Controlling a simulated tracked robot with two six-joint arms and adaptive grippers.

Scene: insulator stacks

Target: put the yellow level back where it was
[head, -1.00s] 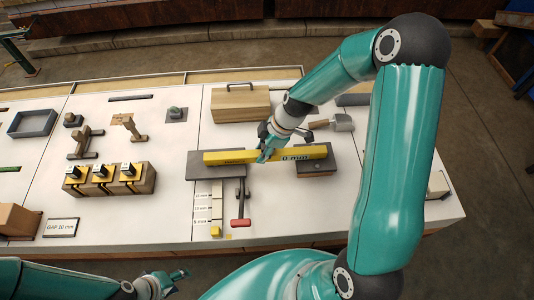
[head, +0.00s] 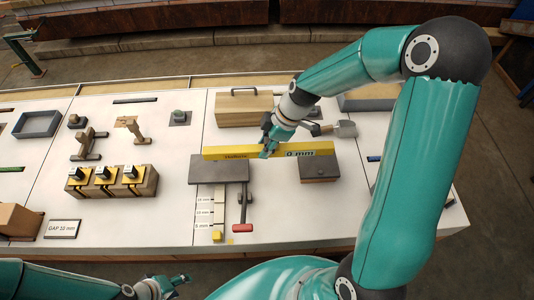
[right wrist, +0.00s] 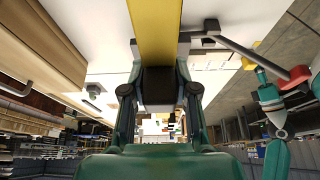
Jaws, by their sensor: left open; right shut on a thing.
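The yellow level (head: 232,152) is a long bar marked "0 mm", lying roughly left to right in the head view. My right gripper (head: 268,148) is shut on it near its middle. The level appears raised over the dark grey plate (head: 219,172) on its left and the dark-topped wooden block (head: 318,168) on its right; the exact gap is hard to tell. In the right wrist view the level (right wrist: 157,35) runs away from between the fingers (right wrist: 158,90). My left gripper (head: 180,279) is open and empty, in front of the bench.
A wooden box with a handle (head: 244,108) and a scoop-like tool (head: 343,129) are behind the level. A red-handled tool (head: 243,227) and labelled gauge steps (head: 218,212) are in front. Three black-and-yellow pieces on a wooden block (head: 112,182) stand left.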

